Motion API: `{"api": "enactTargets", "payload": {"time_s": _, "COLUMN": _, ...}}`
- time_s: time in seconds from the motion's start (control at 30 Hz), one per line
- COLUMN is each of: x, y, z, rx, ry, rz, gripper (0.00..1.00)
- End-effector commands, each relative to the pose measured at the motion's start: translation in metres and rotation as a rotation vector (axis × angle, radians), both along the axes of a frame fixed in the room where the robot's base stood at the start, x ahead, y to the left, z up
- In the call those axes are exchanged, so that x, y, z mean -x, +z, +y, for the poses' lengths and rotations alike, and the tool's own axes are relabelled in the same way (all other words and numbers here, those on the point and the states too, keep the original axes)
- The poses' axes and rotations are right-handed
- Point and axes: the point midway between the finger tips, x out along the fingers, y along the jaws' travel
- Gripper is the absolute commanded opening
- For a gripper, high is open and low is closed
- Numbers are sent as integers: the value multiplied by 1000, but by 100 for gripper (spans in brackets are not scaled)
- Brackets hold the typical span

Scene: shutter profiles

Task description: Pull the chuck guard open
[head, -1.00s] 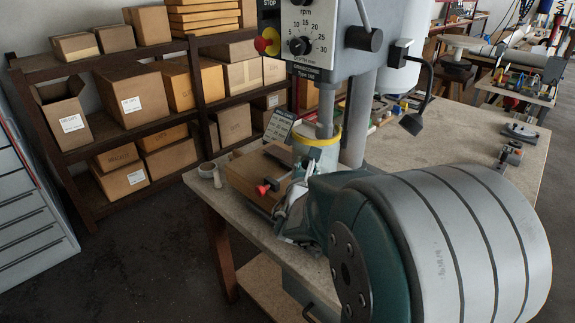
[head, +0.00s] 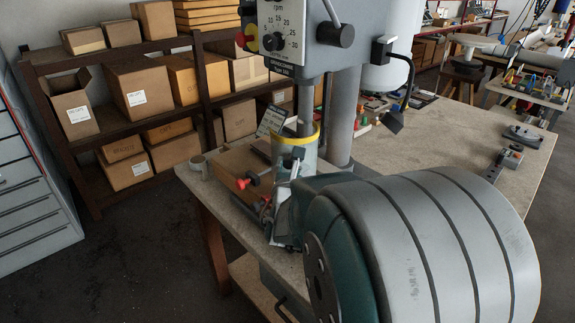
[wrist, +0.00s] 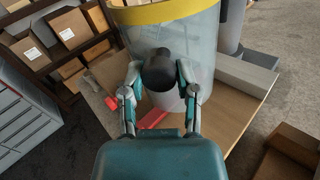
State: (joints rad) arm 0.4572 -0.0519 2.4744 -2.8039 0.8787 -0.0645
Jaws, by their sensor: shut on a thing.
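The chuck guard (head: 300,152) is a clear, smoky cylinder with a yellow rim, standing around the spindle of the grey drill press (head: 291,38). It fills the top of the wrist view (wrist: 185,38), where a dark round knob (wrist: 158,70) sticks out from its near side. My gripper (wrist: 160,88) has one finger on each side of this knob and is shut on it. In the head view my gripper (head: 284,208) is at the guard's lower front, partly hidden by my arm. How far the guard is turned is hard to tell.
The drill stands on a workbench (head: 450,135) with clear space at right. Shelves with cardboard boxes (head: 138,88) stand behind left. A grey drawer cabinet (head: 30,215) is far left.

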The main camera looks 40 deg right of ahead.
Motion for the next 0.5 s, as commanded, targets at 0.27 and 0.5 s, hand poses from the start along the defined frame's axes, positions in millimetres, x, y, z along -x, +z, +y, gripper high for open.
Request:
{"api": "enactTargets", "payload": {"time_s": 0.27, "x": 0, "y": 2, "z": -1, "rx": 3, "ry": -2, "rz": -5, "gripper": 76}}
{"api": "enactTargets", "payload": {"time_s": 0.5, "x": 0, "y": 1, "z": 0, "rx": 2, "ry": 0, "rz": -2, "gripper": 76}}
